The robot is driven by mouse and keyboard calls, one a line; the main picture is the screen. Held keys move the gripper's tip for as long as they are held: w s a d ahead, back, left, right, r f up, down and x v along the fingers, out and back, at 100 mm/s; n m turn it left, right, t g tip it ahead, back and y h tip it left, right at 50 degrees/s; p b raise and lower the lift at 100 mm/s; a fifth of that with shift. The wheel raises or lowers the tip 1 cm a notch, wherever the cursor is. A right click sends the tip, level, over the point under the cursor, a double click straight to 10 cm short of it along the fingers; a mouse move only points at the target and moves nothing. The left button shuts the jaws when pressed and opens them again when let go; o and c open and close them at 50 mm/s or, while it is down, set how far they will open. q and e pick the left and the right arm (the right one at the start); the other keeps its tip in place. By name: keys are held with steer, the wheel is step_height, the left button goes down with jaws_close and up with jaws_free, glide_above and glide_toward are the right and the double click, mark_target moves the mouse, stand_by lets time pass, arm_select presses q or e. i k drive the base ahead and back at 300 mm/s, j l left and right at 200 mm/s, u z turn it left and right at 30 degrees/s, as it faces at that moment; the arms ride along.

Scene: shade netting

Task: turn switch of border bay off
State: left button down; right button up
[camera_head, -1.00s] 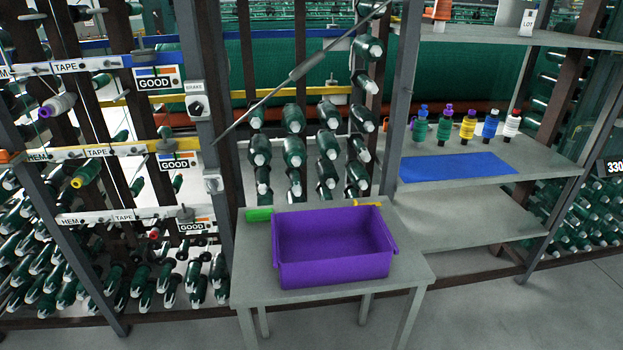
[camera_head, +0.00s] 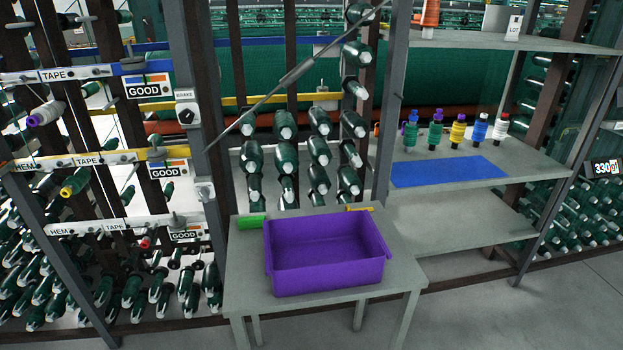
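A rotary switch (camera_head: 186,112) with a dark knob on a pale plate is mounted on the grey post left of centre, under a BRAKE label. A second small pale fitting (camera_head: 205,190) sits lower on the same post; its setting is too small to tell. GOOD signs (camera_head: 149,86) hang left of the post beside rails labelled HEM and TAPE. No label naming the border bay is readable. Neither of my grippers is in view.
A grey table (camera_head: 400,270) bearing a purple bin (camera_head: 325,279) stands in front of the bobbin rack. A shelf (camera_head: 540,165) at right holds a blue mat (camera_head: 448,171) and several spools. The floor at right is clear.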

mark_target(204, 192)
steer(key=i+u, duration=0.25)
steer(key=i, duration=0.2)
steer(key=i+u, duration=0.25)
steer(key=i, duration=0.15)
